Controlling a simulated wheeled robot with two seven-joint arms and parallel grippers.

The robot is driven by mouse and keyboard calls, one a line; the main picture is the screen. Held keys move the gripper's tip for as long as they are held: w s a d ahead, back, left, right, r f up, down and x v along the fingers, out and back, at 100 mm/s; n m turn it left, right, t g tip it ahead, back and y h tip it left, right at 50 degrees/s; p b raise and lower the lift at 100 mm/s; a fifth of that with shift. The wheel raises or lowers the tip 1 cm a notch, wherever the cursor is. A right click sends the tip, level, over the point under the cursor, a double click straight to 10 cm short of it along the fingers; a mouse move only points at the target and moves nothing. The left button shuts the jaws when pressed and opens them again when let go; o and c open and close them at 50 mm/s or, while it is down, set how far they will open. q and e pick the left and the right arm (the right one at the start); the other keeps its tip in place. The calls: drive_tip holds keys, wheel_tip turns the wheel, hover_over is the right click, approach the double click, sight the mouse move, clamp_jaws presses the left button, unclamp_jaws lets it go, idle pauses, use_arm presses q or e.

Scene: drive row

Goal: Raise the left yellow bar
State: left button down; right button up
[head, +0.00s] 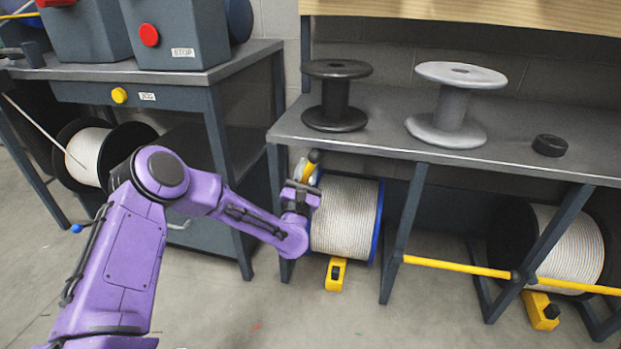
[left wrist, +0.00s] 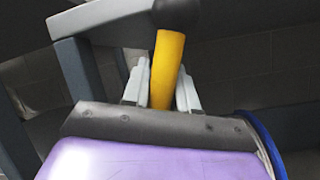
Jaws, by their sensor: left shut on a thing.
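The left yellow bar (head: 313,157) shows in the head view as a short yellow piece at the left post of the rack, in front of the blue-rimmed spool. In the left wrist view the bar (left wrist: 167,62) stands steeply, nearly upright, with a dark round knob (left wrist: 177,13) at its top. My left gripper (head: 305,175) is shut on the bar. In the left wrist view the fingers of the left gripper (left wrist: 161,82) lie on both sides of it. The bar's lower part is hidden behind the gripper. My right gripper is not in view.
A blue-rimmed spool (head: 343,217) sits under the rack shelf beside my gripper, a yellow chock (head: 335,274) at its foot. Another yellow bar (head: 455,266) crosses the right bay horizontally. Empty spools (head: 336,97) stand on the shelf (head: 385,130). A dark bench (head: 225,68) stands left.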

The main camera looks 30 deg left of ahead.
use_arm(q)
drive_tip(key=shift+s+a+r+n+g+y+p, duration=0.15)
drive_tip(key=shift+s+a+r+n+y, duration=0.1)
drive_tip(key=shift+a+n, duration=0.4)
drive_tip(key=shift+s+a+r+n+g+y+p, duration=0.15)
drive_tip(key=shift+a+n, duration=0.25)
drive_tip(key=shift+a, duration=0.4)
drive_tip(key=shift+s+a+r+n+g+y+p, duration=0.1)
drive_tip(key=shift+s+a+r+n+y+p, duration=0.15)
drive_tip(key=shift+a+n, duration=0.4)
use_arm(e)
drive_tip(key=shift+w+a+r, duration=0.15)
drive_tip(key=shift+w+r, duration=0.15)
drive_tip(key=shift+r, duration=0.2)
use_arm(q)
drive_tip(key=shift+w+a, duration=0.1)
drive_tip(key=shift+f, duration=0.1)
drive_tip(key=c, duration=1)
unclamp_jaws()
drive_tip(key=shift+o, duration=0.2)
